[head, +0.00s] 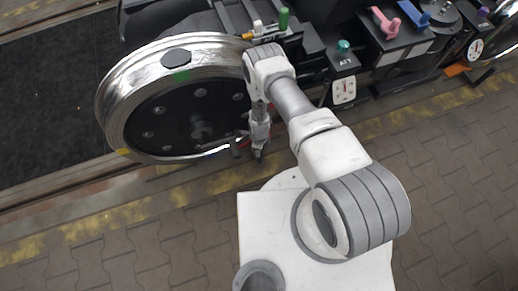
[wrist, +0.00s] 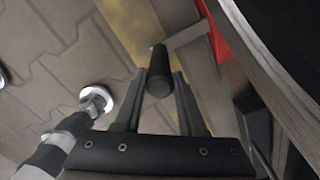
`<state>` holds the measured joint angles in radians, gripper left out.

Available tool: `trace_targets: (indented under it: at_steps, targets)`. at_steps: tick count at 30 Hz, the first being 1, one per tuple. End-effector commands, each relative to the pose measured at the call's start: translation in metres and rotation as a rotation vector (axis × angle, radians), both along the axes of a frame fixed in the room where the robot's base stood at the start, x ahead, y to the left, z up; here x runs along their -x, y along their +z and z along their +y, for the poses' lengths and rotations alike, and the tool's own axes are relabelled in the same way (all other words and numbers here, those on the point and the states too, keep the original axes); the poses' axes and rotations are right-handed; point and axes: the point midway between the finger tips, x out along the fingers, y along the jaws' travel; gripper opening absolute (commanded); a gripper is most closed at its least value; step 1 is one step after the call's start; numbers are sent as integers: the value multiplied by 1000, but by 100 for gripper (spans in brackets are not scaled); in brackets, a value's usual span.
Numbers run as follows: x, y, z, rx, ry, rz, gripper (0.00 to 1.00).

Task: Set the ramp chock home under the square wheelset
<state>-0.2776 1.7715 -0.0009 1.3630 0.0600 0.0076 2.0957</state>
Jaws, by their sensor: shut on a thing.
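A large steel wheel (head: 120,75) with a dark disc face stands on the left in the head view, with a green mark on it. Its curved edge also fills the right of the wrist view (wrist: 265,65). My gripper (head: 258,155) is low beside the wheel's right side. In the wrist view my gripper (wrist: 160,80) is shut on a black round handle (wrist: 157,72). A grey bar runs from the handle to a red piece (wrist: 214,35), apparently the ramp chock, close to the wheel. Whether it touches the wheel or rail is hidden.
A black bench with a green bottle-like part (head: 283,18), pink and blue handles (head: 384,20) and a white dial plate (head: 344,90) stands at the upper right. A worn yellow line (head: 215,182) crosses the paving. Paving at the lower left is clear.

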Motion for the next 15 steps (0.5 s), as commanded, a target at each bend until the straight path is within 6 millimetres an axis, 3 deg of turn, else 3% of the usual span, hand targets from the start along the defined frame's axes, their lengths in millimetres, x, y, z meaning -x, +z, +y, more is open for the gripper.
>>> trace_targets:
  at_steps: [1, 6, 15]
  targets:
    - [-1, 0, 0, -1, 0, -1, 45]
    - [-1, 0, 0, -1, -1, -1, 75]
    - [0, 1, 0, 0, -1, -1, 75]
